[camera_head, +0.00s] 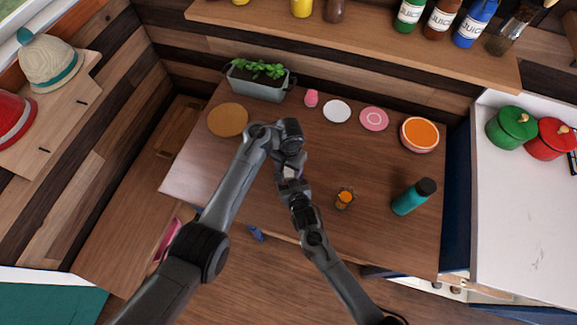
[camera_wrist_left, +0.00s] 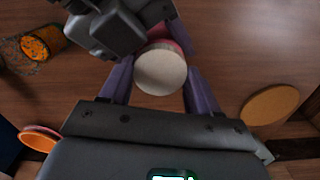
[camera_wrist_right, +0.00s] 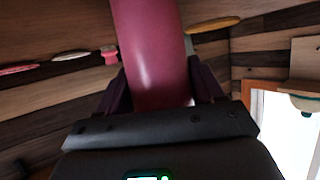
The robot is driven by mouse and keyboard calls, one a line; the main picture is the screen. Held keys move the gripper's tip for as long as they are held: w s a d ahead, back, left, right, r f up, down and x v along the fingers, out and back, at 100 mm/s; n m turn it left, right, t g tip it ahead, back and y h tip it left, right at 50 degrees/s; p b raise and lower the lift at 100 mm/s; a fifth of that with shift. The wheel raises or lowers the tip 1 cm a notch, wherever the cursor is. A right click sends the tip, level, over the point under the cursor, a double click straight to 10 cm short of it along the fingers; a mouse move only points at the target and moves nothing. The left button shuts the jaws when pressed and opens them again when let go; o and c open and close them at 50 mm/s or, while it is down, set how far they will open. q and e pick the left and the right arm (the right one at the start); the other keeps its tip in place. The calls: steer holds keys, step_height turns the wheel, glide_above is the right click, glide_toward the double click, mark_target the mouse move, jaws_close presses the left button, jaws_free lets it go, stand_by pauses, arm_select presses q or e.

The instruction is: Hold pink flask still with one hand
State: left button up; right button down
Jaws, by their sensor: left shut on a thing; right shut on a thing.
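The pink flask (camera_wrist_right: 152,50) fills the middle of the right wrist view, with its smooth pink body between the fingers of my right gripper (camera_wrist_right: 160,90). In the left wrist view its round cream top (camera_wrist_left: 160,70) sits between the purple fingers of my left gripper (camera_wrist_left: 160,85), with some pink behind it. Both grippers are shut on the flask, the left at the cream top and the right on the body. In the head view my left gripper (camera_head: 290,160) and right gripper (camera_head: 292,185) meet above the table and hide most of the flask.
On the wooden table (camera_head: 270,215) a teal bottle (camera_head: 410,198) and a small orange-filled glass (camera_head: 344,199) stand to the right. A cork disc (camera_head: 227,119), planter (camera_head: 258,88), white disc (camera_head: 337,111), pink disc (camera_head: 374,119) and orange dish (camera_head: 419,134) line the back.

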arm_select(q)
steer(key=o, duration=1)
steer(key=shift+d+r, duration=0.15)
steer(key=shift+r, duration=2.1)
steer(key=shift+c, duration=0.4)
steer(key=shift+w+a, duration=0.1)
steer(key=shift+a, duration=0.15)
